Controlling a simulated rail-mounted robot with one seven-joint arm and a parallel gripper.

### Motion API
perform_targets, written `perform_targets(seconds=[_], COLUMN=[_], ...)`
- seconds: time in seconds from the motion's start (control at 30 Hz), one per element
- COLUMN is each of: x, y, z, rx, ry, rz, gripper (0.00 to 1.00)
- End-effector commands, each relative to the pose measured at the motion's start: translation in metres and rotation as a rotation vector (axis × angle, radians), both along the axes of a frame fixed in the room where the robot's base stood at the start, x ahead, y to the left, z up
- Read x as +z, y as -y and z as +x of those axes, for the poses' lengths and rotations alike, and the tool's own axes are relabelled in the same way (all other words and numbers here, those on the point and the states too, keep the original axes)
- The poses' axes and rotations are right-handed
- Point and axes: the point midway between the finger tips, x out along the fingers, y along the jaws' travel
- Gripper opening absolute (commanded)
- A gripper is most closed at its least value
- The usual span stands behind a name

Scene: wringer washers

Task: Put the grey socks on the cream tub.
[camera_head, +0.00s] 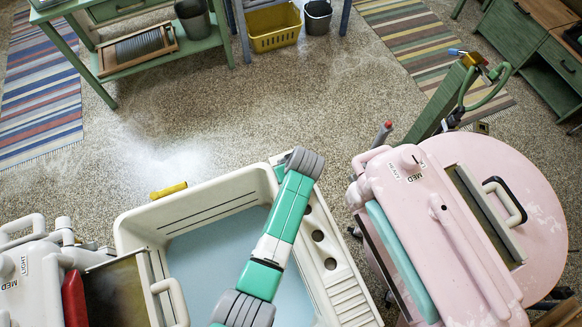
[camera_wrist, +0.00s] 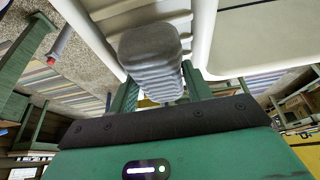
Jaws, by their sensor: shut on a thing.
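My gripper (camera_wrist: 158,90) is shut on a grey, rounded, ribbed bundle, the grey socks (camera_wrist: 150,50), held between its two green fingers in the wrist view. The cream tub (camera_head: 215,190) stands at the bottom middle of the head view, with pale blue water inside. My green and white arm crosses over it towards its far right corner. A ribbed cream surface shows behind the socks in the wrist view. The gripper and socks are not clearly visible in the head view, and I cannot tell whether the socks touch that surface.
A pink washer (camera_head: 470,200) stands close on the right, with a raised green post (camera_head: 440,100) behind it. A white washer (camera_head: 30,270) is close on the left. A yellow basket (camera_head: 273,28) and a green bench (camera_head: 160,62) are at the back. Open floor lies between.

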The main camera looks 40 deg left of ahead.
Motion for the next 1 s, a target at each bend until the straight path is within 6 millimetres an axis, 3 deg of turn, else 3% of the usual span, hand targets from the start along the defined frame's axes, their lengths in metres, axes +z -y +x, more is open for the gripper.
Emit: perform_targets(seconds=[0.1, 0.13, 0.17, 0.63, 1.0], x=[-0.003, -0.004, -0.003, 0.004, 0.083], y=[0.000, 0.000, 0.000, 0.001, 0.031], z=[0.000, 0.000, 0.000, 0.000, -0.014], rx=[0.000, 0.000, 0.000, 0.000, -0.002], ry=[0.000, 0.000, 0.000, 0.000, 0.002], rz=[0.000, 0.000, 0.000, 0.000, 0.000], gripper=[0.16, 0.51, 0.57, 0.58, 0.58])
